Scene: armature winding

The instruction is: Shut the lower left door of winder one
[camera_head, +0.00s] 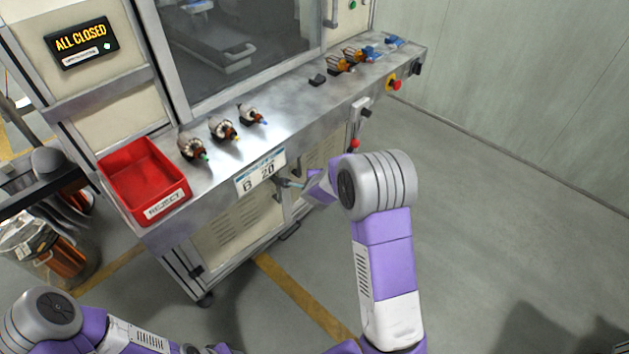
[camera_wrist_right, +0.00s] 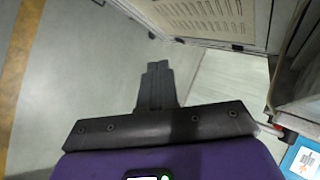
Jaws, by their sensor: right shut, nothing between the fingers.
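The winder's lower left door (camera_head: 228,232) is a cream vented panel in a grey frame below the steel ledge. Its right part is near my right arm, and I cannot tell from the head view whether it sits flush. My right gripper (camera_head: 287,183) is just under the ledge's front edge, partly hidden by its wrist. In the right wrist view its fingers (camera_wrist_right: 157,70) are together and empty, with floor beyond them. A vented cream panel (camera_wrist_right: 205,18) is ahead and to the right, apart from the fingertips. My left arm shows at bottom left; its gripper is out of view.
The ledge (camera_head: 300,100) carries a red reject bin (camera_head: 150,180) and several wound armatures (camera_head: 223,128). A display (camera_head: 81,43) reads "ALL CLOSED". Floor (camera_head: 500,220) at right is clear.

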